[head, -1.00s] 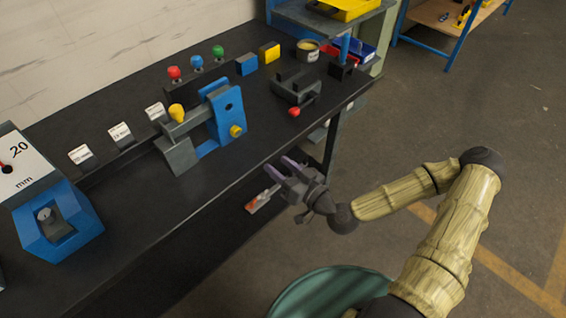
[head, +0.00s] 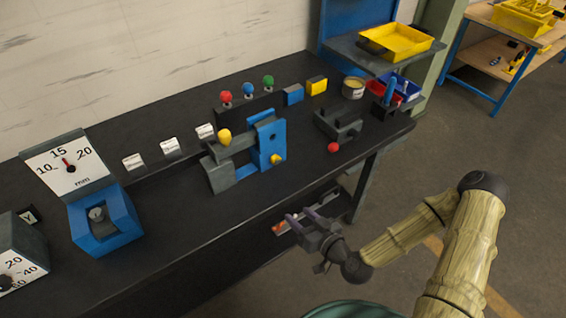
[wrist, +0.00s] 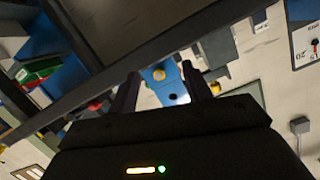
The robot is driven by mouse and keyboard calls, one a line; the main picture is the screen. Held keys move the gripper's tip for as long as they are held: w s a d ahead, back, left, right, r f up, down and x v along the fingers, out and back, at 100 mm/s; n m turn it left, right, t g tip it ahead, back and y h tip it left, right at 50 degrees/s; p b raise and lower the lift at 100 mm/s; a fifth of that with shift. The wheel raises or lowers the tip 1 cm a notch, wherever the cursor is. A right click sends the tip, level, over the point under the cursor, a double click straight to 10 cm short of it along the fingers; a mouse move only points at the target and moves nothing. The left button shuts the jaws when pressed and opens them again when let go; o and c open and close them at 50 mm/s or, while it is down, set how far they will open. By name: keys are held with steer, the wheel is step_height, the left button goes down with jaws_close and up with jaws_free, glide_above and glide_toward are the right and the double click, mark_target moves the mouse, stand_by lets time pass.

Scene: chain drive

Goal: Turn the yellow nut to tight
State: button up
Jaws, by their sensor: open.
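The yellow nut (head: 276,159) is on the front of a blue upright plate (head: 271,139), part of a grey and blue fixture on the black bench. In the wrist view the yellow nut (wrist: 159,74) shows on the blue plate (wrist: 168,90), between my two fingers. My gripper (head: 299,214) is open and empty. In the head view it is in front of the bench's front edge, below the nut in the picture and apart from it. My fingers (wrist: 163,88) are parted in the wrist view.
A yellow knob (head: 224,137) tops the fixture's grey part. A grey block (head: 338,124) with a red ball (head: 333,147) stands to its right. A blue gauge (head: 105,225) stands to the left. The bench's front edge (head: 240,215) lies near my gripper. Open floor lies right.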

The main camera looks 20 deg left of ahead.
step_height(320, 180, up, 10)
steer(key=a+n+t+h+p, duration=0.1)
steer(key=n+t+h+p, duration=0.1)
steer(key=n+p, duration=0.6)
steer(key=shift+w+f+h+p, duration=0.2)
steer(key=shift+h+p, duration=0.5)
steer(key=shift+p, duration=0.5)
steer(key=shift+w+f, duration=0.1)
steer(key=shift+w, duration=0.05)
steer(key=b, duration=0.3)
glide_toward(277, 161)
steer(key=x, duration=0.8)
steer(key=shift+w+a+f, duration=0.1)
steer(key=shift+w+f, duration=0.05)
steer(key=shift+f, duration=0.05)
